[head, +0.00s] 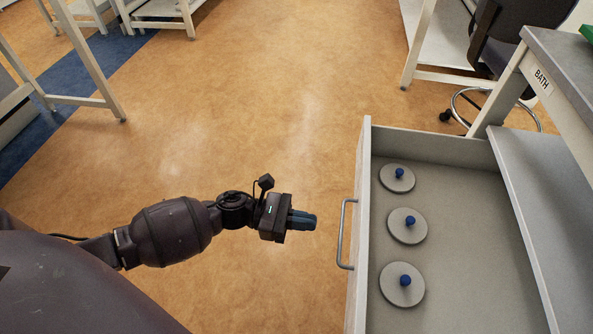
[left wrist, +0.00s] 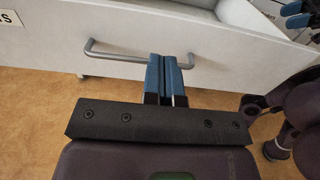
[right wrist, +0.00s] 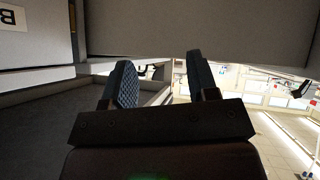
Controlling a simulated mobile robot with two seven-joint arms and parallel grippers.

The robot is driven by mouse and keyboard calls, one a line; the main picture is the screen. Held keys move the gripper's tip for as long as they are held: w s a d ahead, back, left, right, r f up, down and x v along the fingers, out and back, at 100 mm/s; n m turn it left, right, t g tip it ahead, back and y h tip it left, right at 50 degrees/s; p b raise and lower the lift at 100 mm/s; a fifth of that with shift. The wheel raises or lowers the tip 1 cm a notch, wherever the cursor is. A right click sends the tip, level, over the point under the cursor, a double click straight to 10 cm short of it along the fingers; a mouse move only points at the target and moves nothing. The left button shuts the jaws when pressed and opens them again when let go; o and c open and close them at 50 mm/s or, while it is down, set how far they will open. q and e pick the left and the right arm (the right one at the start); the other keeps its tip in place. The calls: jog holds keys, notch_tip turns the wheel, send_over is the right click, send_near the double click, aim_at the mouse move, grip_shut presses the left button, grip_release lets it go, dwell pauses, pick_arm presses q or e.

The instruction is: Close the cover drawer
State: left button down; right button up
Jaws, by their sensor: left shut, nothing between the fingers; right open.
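The cover drawer (head: 365,210) is pulled out at the right of the head view. Several round grey covers with blue knobs lie inside, such as the middle cover (head: 408,228). Its bar handle (head: 345,235) is on the front panel. My left gripper (head: 314,221) is shut and empty, a short way in front of the handle and pointing at it. In the left wrist view the shut blue fingers (left wrist: 169,62) overlap the handle (left wrist: 115,55); contact cannot be told.
A bench with a "BATH" label (head: 541,80) stands above the drawer at right. A dark chair (head: 505,40) on a wheeled base is behind it. White table frames (head: 85,103) stand at the left. The orange floor (head: 240,110) between is clear.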

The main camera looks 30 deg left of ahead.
aim_at(360, 230)
pick_arm(q)
jog(key=x, duration=0.9)
jog(key=shift+b, duration=0.35)
